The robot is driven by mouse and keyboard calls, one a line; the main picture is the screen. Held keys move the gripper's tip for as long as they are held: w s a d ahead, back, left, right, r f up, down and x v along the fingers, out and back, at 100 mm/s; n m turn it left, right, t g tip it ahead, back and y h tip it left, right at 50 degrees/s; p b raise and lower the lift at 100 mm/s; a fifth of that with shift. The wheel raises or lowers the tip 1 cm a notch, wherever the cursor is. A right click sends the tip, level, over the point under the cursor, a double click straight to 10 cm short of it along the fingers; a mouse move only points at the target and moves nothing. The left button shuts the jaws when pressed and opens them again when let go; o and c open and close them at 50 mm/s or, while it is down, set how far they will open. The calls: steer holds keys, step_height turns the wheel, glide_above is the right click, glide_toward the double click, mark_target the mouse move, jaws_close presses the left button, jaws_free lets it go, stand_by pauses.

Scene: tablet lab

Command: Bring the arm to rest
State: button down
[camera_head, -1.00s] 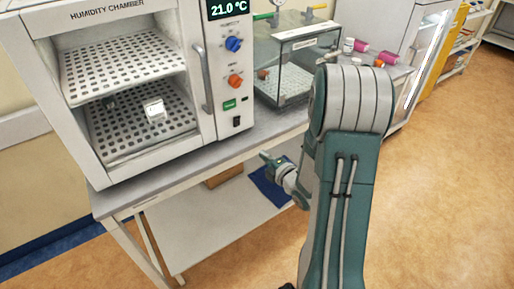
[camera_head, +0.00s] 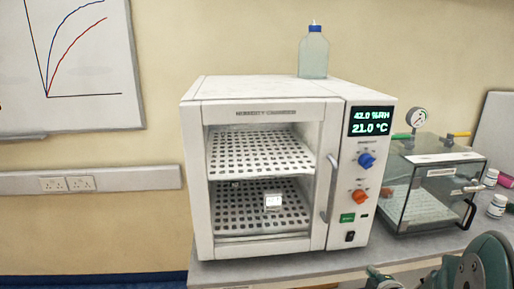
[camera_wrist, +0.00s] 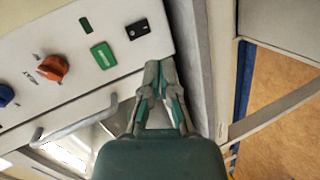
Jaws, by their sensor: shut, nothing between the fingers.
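My gripper (camera_wrist: 160,75) is shut and empty in the wrist view, its fingertips together by the lower edge of the control panel of the humidity chamber (camera_wrist: 75,50). In the head view only part of my arm shows at the bottom right corner; a small piece at the bottom edge (camera_head: 383,281) looks like the gripper, partly cut off. The white humidity chamber (camera_head: 265,92) stands on the grey bench with two perforated shelves, its handle at the right of the opening. A small white item (camera_head: 272,202) sits on the lower shelf.
A clear vacuum box (camera_head: 432,195) with a gauge stands right of the chamber, with small bottles (camera_head: 497,205) beyond it. A blue-capped bottle (camera_head: 313,55) stands on the chamber. The grey bench (camera_head: 225,273) runs below. A whiteboard (camera_head: 70,65) hangs at the left.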

steer(key=s+a+r+m+g+h, duration=0.2)
steer(key=s+a+r+m+g, duration=0.3)
steer(key=s+a+r+m, duration=0.3)
steer(key=s+a+r+m+g+y, duration=0.1)
steer(key=s+a+r+m, duration=0.1)
steer(key=s, duration=0.5)
steer(key=s+a+r+m+g+y, duration=0.1)
steer(key=s+a+r+m+g, duration=0.1)
steer(key=s+a+m, duration=0.3)
steer(key=s, duration=0.2)
steer(key=shift+s+a+y, duration=0.3)
steer(key=shift+s+y, duration=0.1)
